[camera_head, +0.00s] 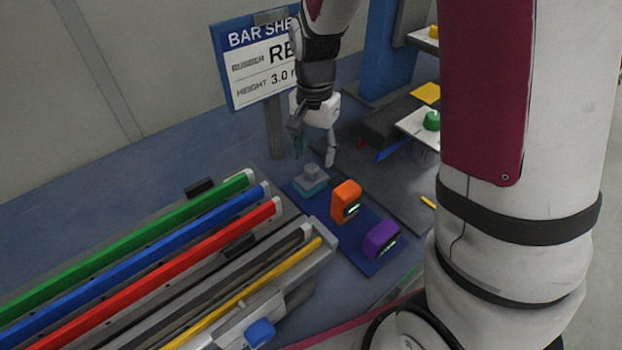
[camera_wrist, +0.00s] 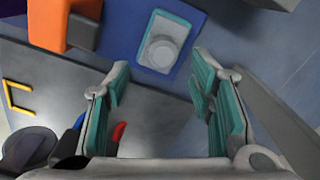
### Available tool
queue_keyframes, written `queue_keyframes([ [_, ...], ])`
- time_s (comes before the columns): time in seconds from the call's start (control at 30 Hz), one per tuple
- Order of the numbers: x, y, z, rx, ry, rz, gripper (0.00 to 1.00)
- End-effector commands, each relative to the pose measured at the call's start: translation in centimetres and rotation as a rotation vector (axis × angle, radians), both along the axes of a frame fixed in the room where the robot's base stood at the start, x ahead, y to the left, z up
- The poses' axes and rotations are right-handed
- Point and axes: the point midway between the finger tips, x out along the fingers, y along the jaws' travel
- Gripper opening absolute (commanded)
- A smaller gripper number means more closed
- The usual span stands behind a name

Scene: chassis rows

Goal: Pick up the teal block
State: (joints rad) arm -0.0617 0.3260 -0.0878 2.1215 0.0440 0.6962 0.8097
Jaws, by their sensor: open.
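The teal block (camera_head: 311,186) has a grey top with a round knob and sits at the far left end of a blue mat (camera_head: 364,261). In the wrist view the teal block (camera_wrist: 183,26) lies at the top centre, past the fingertips. My gripper (camera_head: 314,158) hangs just above the teal block with its two fingers spread and nothing between them. In the wrist view my gripper (camera_wrist: 160,80) shows teal pads on both fingers, apart from the block.
An orange block (camera_head: 346,198) and a purple block (camera_head: 380,240) stand on the same mat. Coloured bars, such as the red bar (camera_head: 150,277), lie to the left. A sign (camera_head: 258,62) stands behind. A green knob (camera_head: 432,121) is on the right.

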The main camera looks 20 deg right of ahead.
Motion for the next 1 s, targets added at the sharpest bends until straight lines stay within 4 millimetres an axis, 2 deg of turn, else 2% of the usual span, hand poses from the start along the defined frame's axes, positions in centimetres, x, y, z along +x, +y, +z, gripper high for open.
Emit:
queue_keyframes([
  [0.4, 0.0, 0.5, -4.9, 0.000, 0.003, 0.000, 0.49],
  [0.7, 0.0, 0.6, -5.3, 0.000, -0.001, 0.001, 0.49],
  [0.77, 0.0, 0.6, -5.3, 0.000, -0.001, 0.001, 0.38],
  [0.93, 0.0, 0.6, -5.3, 0.001, -0.001, 0.001, 0.00],
  [1.0, 0.0, 0.6, -5.3, 0.001, -0.001, 0.001, 0.00],
])
